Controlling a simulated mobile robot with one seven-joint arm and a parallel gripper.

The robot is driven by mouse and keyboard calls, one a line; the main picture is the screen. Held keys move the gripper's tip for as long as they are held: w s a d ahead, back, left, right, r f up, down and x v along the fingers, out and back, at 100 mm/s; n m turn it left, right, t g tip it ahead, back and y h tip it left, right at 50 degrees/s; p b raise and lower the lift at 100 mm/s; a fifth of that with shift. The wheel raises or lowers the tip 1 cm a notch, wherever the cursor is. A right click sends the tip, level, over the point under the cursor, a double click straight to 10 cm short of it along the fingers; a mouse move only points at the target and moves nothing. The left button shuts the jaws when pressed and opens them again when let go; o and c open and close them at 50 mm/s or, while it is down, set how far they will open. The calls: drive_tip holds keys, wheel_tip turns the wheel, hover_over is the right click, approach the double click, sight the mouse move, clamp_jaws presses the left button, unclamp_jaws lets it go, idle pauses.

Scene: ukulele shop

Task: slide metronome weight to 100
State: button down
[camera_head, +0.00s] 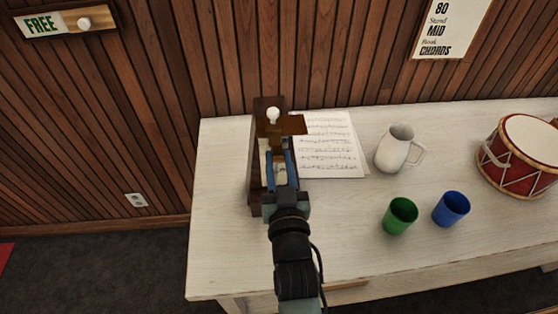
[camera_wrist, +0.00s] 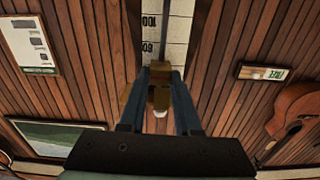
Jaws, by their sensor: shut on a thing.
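The brown wooden metronome (camera_head: 254,178) stands upright at the left end of the white table. Its pale scale (camera_wrist: 177,30) shows upside down in the wrist view, with marks that read 100 and 60. A thin grey rod runs along the scale. A brass weight (camera_head: 290,125) sits near the rod's top, by a white knob (camera_head: 273,115); the weight also shows in the wrist view (camera_wrist: 160,72), on the knob side of the 60 mark. My gripper (camera_wrist: 161,80) is shut on the weight, with a blue finger on each side. The exact reading is hidden.
Sheet music (camera_head: 328,145) lies right of the metronome. A white pitcher (camera_head: 393,150), a green cup (camera_head: 400,216), a blue cup (camera_head: 451,209) and a red drum (camera_head: 520,160) stand farther right. The wood-panelled wall is behind. The table's front left is clear.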

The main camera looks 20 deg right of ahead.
sight(276, 168)
drive_tip(key=shift+f, duration=0.1)
wheel_tip(276, 168, down, 7)
drive_tip(key=b, duration=0.6)
drive_tip(key=shift+a+r, duration=0.1)
drive_tip(key=shift+r, duration=0.2)
drive_tip(key=c, duration=0.6)
unclamp_jaws()
drive_tip(key=v, duration=1.3)
drive_tip(key=shift+b, duration=0.3)
drive_tip(key=shift+r, duration=0.1)
